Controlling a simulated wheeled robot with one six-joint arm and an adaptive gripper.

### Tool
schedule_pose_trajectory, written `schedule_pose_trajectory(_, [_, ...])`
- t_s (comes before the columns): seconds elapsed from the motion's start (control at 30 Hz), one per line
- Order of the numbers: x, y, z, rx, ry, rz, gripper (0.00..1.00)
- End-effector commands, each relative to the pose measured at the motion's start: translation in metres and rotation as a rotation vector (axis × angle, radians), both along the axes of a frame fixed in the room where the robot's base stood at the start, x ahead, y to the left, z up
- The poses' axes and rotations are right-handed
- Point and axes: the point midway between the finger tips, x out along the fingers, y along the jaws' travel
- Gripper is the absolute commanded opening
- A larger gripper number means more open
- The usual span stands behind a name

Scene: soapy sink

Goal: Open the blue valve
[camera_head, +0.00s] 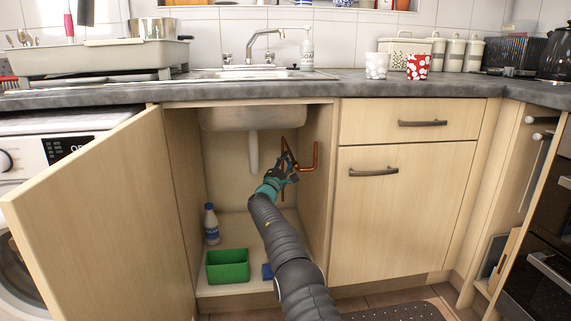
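Copper pipes (315,157) stand at the right side inside the open cabinet under the sink. My gripper (287,170) is inside the cabinet, up against the pipes in this view. A small blue part (294,179) shows right beside the fingers and looks like the blue valve. The gripper and arm hide much of it, so its handle's angle cannot be made out. The fingers are too small and dark to tell whether they are open or shut, or whether they touch the valve.
The cabinet door (105,215) stands wide open on the left. A white drain pipe (253,152) hangs from the sink basin (245,118). A green tub (228,267), a bottle (211,224) and a blue object (267,271) stand on the cabinet floor.

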Motion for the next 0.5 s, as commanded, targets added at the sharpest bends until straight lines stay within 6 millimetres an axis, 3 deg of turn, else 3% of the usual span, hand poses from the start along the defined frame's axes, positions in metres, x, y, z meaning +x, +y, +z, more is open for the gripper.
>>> schedule_pose_trajectory(0.5, [-0.021, 0.013, -0.008, -0.001, 0.001, 0.000, 0.37])
